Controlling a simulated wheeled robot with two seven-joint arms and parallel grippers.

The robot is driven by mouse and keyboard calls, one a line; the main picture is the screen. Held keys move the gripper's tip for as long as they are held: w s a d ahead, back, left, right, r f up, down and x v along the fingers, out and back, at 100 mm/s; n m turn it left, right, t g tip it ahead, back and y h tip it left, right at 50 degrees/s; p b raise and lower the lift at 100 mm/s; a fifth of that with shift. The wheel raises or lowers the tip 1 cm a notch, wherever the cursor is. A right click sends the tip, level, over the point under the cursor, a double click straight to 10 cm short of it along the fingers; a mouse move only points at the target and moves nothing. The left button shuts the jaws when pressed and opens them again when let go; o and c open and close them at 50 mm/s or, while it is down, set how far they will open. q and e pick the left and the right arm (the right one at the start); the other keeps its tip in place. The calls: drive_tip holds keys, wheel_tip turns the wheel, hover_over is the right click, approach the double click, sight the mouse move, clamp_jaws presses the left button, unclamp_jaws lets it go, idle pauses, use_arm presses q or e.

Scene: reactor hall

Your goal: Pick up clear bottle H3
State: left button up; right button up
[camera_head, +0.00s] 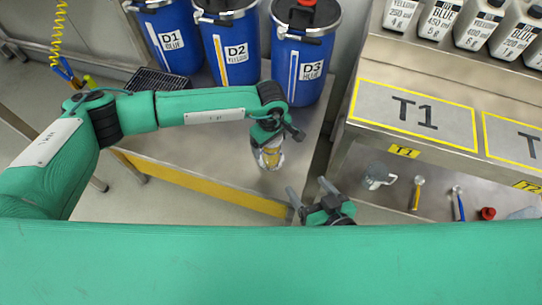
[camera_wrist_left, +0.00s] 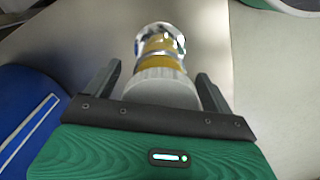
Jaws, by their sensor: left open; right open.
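A clear bottle (camera_head: 268,158) with yellowish bands stands on the steel table directly below my left gripper (camera_head: 271,133); no H3 label is readable. In the left wrist view the bottle (camera_wrist_left: 160,45) shows a white ribbed cap nearest the camera. The open fingers of my left gripper (camera_wrist_left: 158,75) lie on either side of the cap, with a visible gap on the right; contact on the left is unclear. My right gripper (camera_head: 309,188) is open and empty at the lower middle, in front of the table.
Blue drums D1 (camera_head: 176,45), D2 (camera_head: 237,75) and D3 (camera_head: 310,85) stand at the table's back.

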use_arm(q)
drive_tip(key=c, duration=1.7)
drive_tip(key=shift+r, duration=0.1)
drive_tip(key=shift+c, duration=0.6)
drive_tip(key=shift+r, duration=0.1)
